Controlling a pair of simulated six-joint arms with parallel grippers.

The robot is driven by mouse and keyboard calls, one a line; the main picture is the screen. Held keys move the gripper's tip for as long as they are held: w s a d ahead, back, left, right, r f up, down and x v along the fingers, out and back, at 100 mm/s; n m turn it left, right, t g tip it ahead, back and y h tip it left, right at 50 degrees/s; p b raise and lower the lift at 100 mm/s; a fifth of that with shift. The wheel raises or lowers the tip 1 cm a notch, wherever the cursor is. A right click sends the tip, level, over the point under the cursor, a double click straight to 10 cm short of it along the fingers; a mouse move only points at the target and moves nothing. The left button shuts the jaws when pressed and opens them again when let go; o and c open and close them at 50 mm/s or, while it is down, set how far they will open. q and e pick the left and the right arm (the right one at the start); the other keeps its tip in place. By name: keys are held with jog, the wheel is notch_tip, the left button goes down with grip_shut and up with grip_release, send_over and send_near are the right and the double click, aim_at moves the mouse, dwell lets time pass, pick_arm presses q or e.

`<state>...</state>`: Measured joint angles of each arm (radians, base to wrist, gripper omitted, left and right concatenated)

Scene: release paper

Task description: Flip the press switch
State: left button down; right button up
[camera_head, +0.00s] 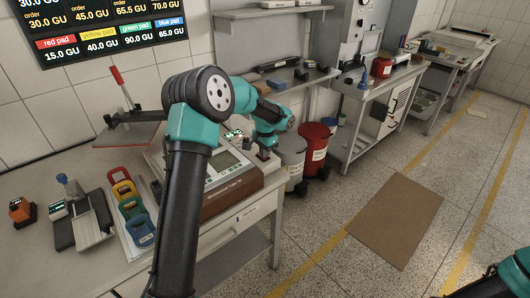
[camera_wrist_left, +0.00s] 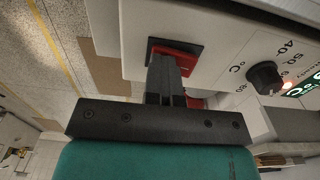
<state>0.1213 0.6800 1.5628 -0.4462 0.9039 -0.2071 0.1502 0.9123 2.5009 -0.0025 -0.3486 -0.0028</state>
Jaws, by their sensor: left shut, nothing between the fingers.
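The press switch (camera_wrist_left: 186,65) is a red rocker in a black frame on the press's white panel, in the left wrist view. The press (camera_head: 232,200) stands on the table in the head view, with a light top and a brown side; its switch cannot be made out there. My left gripper (camera_wrist_left: 168,62) is shut and empty, with its fingertips in front of the red rocker and overlapping it. Whether they touch cannot be told. The gripper also shows in the head view (camera_head: 264,154) at the press's far right end. My right gripper is outside both views.
Coloured pads (camera_head: 133,210) lie on the table left of the press. A red bin (camera_head: 315,145) and a grey bin (camera_head: 291,160) stand beyond the table.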

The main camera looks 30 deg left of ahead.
pick_arm(q)
jog(key=shift+a+f, duration=0.1)
jog(key=shift+w+a+r, duration=0.2)
jog(key=shift+a+r, duration=0.05)
jog(key=shift+a, duration=0.35)
jog(key=shift+r, duration=0.1)
notch_tip(320, 180, up, 14)
dwell(0.6)
dwell(0.3)
